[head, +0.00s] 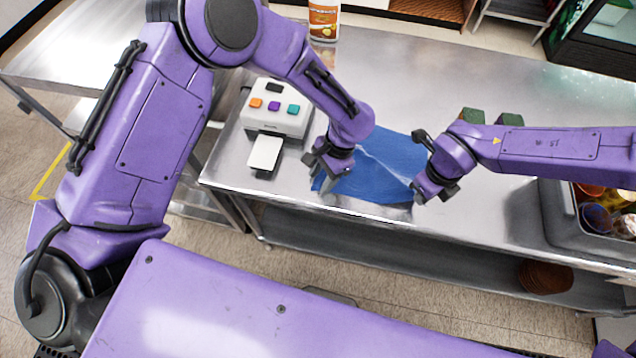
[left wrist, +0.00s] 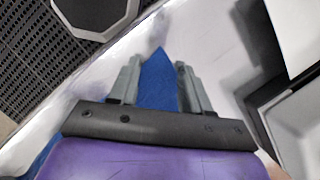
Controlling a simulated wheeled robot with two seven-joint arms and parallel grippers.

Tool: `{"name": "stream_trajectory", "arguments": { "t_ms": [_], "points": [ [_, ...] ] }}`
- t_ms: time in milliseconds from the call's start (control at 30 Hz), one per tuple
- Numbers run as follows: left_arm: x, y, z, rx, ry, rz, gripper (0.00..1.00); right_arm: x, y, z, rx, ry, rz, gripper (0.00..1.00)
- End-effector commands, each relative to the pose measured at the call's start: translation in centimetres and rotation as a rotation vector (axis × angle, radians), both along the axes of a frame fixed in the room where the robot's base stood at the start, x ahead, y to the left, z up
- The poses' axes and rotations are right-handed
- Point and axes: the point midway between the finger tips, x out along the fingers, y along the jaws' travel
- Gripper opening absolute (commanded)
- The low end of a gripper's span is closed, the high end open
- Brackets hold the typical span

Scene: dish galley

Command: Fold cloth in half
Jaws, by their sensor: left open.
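The blue cloth (head: 385,168) lies on the steel table near its front edge, with a light crease or streak across it. My left gripper (head: 324,182) is low over the cloth's front-left corner. In the left wrist view, this gripper (left wrist: 160,88) is open, with a pointed corner of the cloth (left wrist: 158,80) between its two fingers. My right gripper (head: 418,192) is at the cloth's right side, close to its front-right corner. Its fingertips are too small and dark to tell whether they grip the cloth. My left forearm and hand hide part of the cloth.
A white device (head: 276,108) with coloured buttons and a white slip (head: 265,152) stands left of the cloth. A grey bin (head: 560,215) with dishes is at the right. An orange-labelled bottle (head: 324,20) stands at the back.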

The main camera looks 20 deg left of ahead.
Motion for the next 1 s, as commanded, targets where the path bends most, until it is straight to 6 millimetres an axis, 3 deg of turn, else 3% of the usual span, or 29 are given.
{"name": "stream_trajectory", "arguments": {
  "t_ms": [267, 567, 833, 1000],
  "points": [
    [0.0, 0.0, -0.1, -0.001, 0.001, 0.0, 0.48, 0.0, 0.0, 0.0, 0.0, 0.0, 0.0, 0.0],
    [-0.1, 0.0, -0.1, 0.0, 0.001, 0.0, 0.0, 0.0, 0.0, 0.0, 0.0, 0.0, 0.0, 0.0],
    [0.0, 0.1, 0.1, 0.001, 0.001, 0.0, 0.0, 0.0, 0.0, 0.0, -0.001, 0.001, -0.001, 0.0],
    [0.1, 0.1, 2.9, 0.001, -0.002, 0.0, 0.0, 0.0, 0.0, 0.0, -0.001, 0.001, -0.001, 0.0]
  ]
}}
